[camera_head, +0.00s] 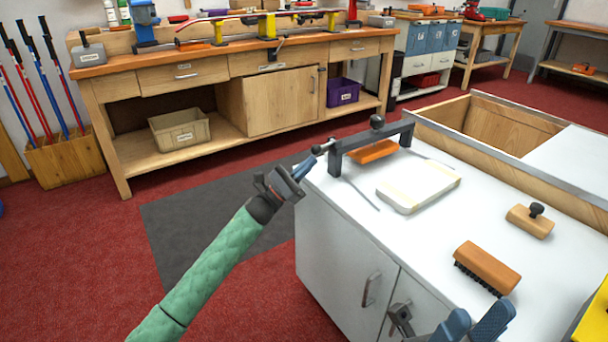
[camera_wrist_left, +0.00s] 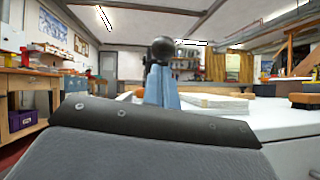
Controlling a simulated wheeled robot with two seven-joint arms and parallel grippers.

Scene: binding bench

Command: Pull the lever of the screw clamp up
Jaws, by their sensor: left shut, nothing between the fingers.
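The dark grey screw clamp (camera_head: 397,132) stands at the far left end of the white bench top, with a black knob (camera_head: 377,121) on top. Its short lever sticks out to the left and ends in a black ball (camera_head: 316,149). My left gripper (camera_head: 306,163), on the green-sleeved arm, is shut and empty, with its blue fingertips just below the ball. In the left wrist view a black ball (camera_wrist_left: 162,48) shows at the blue fingertips (camera_wrist_left: 160,80); whether they touch is unclear. My right gripper (camera_head: 472,325) is at the bottom edge, its blue fingers apart.
An orange block (camera_head: 373,152) lies under the clamp. A pale book block (camera_head: 418,188), a brush (camera_head: 487,267) and a wooden block with a knob (camera_head: 530,220) lie on the white bench top (camera_head: 415,240). An open wooden box (camera_head: 500,130) borders the far side.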

